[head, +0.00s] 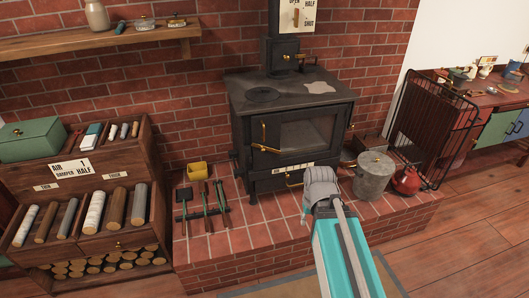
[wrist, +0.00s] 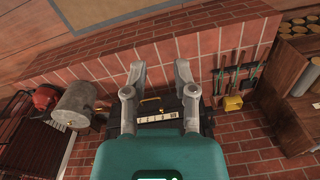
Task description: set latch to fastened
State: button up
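The black stove (head: 250,105) stands on the brick hearth with its glass door (head: 305,133) facing me. A brass latch handle (head: 264,134) is on the left side of the door, with its upper part roughly upright and a short lower part pointing right. Whether it is fastened I cannot tell. My gripper (head: 318,174) is in front of the lower right of the stove, apart from the latch. In the wrist view my gripper (wrist: 160,71) is open and empty, its two fingers spread. There the stove's front is mostly hidden behind my gripper.
A marked air plate (head: 294,169) is below the door. A grey bucket (head: 373,176), a red kettle (head: 407,180) and a black fireguard (head: 425,125) stand right. Hearth tools (head: 204,208) and a yellow box (head: 197,171) are left, beside a log shelf (head: 100,183).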

jog(key=shift+o, duration=1.2)
jog(key=w+a+f+n+t+y+b, duration=0.2)
jog(key=w+a+b, duration=0.4)
jog(key=w, duration=0.3)
notch_tip(320, 180, down, 3)
jog(key=shift+a+r+n+t+y, duration=0.1)
jog(key=shift+a+n+t+y, duration=0.35)
jog(key=shift+t+y, duration=0.3)
jog(key=m+t+b, duration=0.3)
jog(key=t+b, duration=1.1)
jog(key=b, duration=0.6)
send_near(263, 151)
jog(key=shift+v, duration=1.85)
jog(key=shift+w+d, duration=0.15)
jog(key=shift+d, duration=0.05)
jog(key=x, duration=1.3)
jog(key=shift+w+a, duration=0.25)
jog(key=shift+w, duration=0.05)
grip_shut()
